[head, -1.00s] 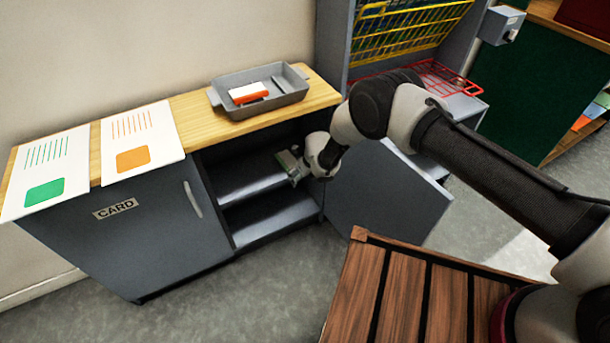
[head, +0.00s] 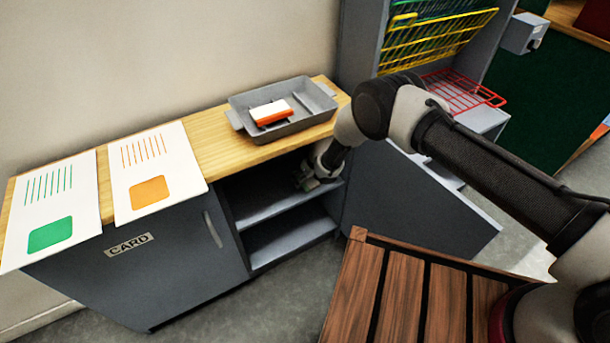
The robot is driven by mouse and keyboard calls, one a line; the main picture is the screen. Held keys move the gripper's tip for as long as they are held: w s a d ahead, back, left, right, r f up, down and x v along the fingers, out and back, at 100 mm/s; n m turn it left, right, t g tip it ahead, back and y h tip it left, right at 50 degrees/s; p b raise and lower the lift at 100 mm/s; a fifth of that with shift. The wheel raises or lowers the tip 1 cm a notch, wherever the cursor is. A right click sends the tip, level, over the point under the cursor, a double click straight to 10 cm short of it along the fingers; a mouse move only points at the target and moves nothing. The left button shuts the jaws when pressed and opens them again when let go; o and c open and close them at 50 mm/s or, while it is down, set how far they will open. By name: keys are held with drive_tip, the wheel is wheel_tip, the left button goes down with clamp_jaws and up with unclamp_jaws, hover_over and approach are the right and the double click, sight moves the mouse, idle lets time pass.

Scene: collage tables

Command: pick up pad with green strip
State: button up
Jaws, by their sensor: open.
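My gripper (head: 308,182) is at the opening of the grey cabinet (head: 126,275), over its upper shelf (head: 262,205). Its fingers are small and dark in the shadow, and the jaws are open. I cannot make out a pad with a green strip; the inside of the cabinet is shaded and partly hidden by my arm. A white pad with an orange strip (head: 271,112) lies in the grey tray (head: 236,119) on the wooden top.
Sheets with a green square (head: 50,235) and an orange square (head: 149,192) lie on the wooden top (head: 215,143). An open cabinet door (head: 400,210) stands right of the opening. A yellow wire rack (head: 440,42) and red rack (head: 463,90) are behind.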

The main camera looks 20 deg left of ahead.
drive_tip(key=shift+a+f, duration=0.1)
drive_tip(key=c, duration=1.1)
